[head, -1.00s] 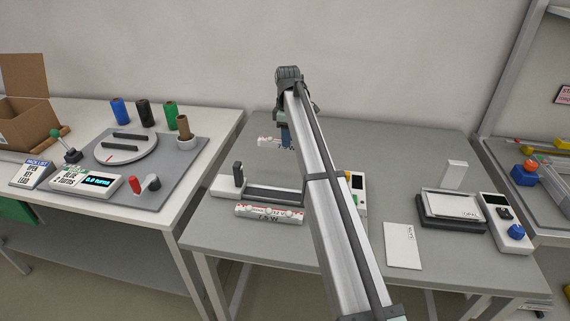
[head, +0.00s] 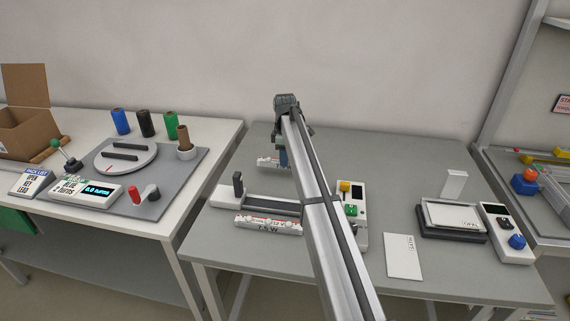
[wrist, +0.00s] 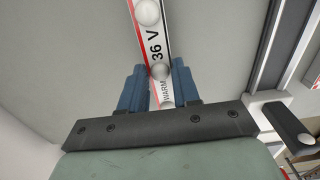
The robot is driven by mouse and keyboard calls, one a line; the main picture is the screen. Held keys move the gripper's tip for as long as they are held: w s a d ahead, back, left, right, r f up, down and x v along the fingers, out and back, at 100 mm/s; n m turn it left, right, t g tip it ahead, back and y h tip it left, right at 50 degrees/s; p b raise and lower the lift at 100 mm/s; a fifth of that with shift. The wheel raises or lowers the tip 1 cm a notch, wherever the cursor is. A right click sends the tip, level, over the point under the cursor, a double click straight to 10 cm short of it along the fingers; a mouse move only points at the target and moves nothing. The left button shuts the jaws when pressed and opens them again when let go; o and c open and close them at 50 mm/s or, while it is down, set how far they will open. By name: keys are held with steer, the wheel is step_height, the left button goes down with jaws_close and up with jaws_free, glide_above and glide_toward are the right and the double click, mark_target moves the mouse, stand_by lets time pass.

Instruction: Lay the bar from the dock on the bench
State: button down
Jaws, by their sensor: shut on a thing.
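My gripper (head: 284,160) is over the back of the grey bench (head: 395,155), pointing down. In the wrist view its blue fingers (wrist: 160,88) are shut on a white bar (wrist: 153,45) marked "36 V" and "WARM", with a red stripe and round domes. In the head view the bar's left end (head: 268,162) shows; the rest is hidden by my gripper and arm. It is low over the bench; I cannot tell if it touches. The dock (head: 272,204), with a black post and dark channel, looks empty where visible. A second bar (head: 268,224) lies along its front.
A control box (head: 352,190) with yellow and green buttons stands right of the dock, partly behind my arm. A white card (head: 403,256) and a framed light panel (head: 453,218) are further right. The back right of the bench is clear.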

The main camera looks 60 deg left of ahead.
steer(key=shift+f, duration=1.4)
steer(key=shift+f, duration=0.1)
steer(key=c, duration=0.8)
jaws_free()
step_height(320, 180, up, 12)
